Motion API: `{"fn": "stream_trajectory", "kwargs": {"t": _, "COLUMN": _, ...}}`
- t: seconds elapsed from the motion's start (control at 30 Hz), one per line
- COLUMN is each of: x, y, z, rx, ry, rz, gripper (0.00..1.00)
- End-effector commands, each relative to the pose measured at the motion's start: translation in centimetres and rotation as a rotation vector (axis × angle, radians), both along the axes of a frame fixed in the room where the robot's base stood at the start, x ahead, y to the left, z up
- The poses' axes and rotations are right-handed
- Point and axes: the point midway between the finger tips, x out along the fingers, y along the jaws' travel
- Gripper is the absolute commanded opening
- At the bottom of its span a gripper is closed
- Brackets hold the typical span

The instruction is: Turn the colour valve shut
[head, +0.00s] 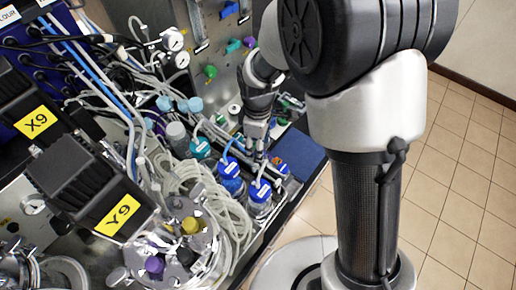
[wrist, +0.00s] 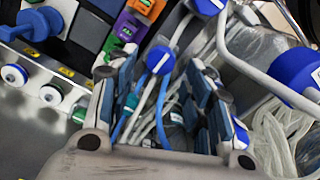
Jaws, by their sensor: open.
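My gripper (head: 256,150) points down among tubes and blue-capped bottles in the head view. In the wrist view its two fingers (wrist: 160,105) stand apart, open. A round blue knob or cap (wrist: 160,60) with a white tube shows just beyond and between the fingertips; I cannot tell whether it touches them. A blue handle-shaped fitting (wrist: 32,25) sits on a pale panel at the upper left of the wrist view, clear of the fingers. I cannot tell which of these blue parts is the colour valve.
Blue-capped bottles (head: 260,192) stand close by the gripper. Coiled clear tubing (head: 205,185) lies left of them. Green and purple clamps (wrist: 132,25) and white ports (wrist: 52,94) line the panel in the wrist view.

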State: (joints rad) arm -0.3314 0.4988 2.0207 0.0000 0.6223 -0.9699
Motion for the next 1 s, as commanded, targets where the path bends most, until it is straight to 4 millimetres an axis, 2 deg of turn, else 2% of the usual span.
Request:
{"fn": "stream_trajectory", "kwargs": {"t": 0.03, "x": -0.1, "y": 0.0, "z": -0.9, "rx": -0.001, "ry": 0.003, "rz": 0.0, "gripper": 0.46}}
{"fn": "stream_trajectory", "kwargs": {"t": 0.2, "x": 0.0, "y": 0.0, "z": -2.2, "rx": -0.001, "ry": 0.001, "rz": 0.0, "gripper": 0.46}}
{"fn": "stream_trajectory", "kwargs": {"t": 0.53, "x": 0.0, "y": 0.0, "z": -2.4, "rx": 0.0, "ry": 0.0, "rz": 0.0, "gripper": 0.46}}
{"fn": "stream_trajectory", "kwargs": {"t": 1.0, "x": 0.0, "y": 0.0, "z": -2.4, "rx": 0.0, "ry": 0.0, "rz": 0.0, "gripper": 0.15}}
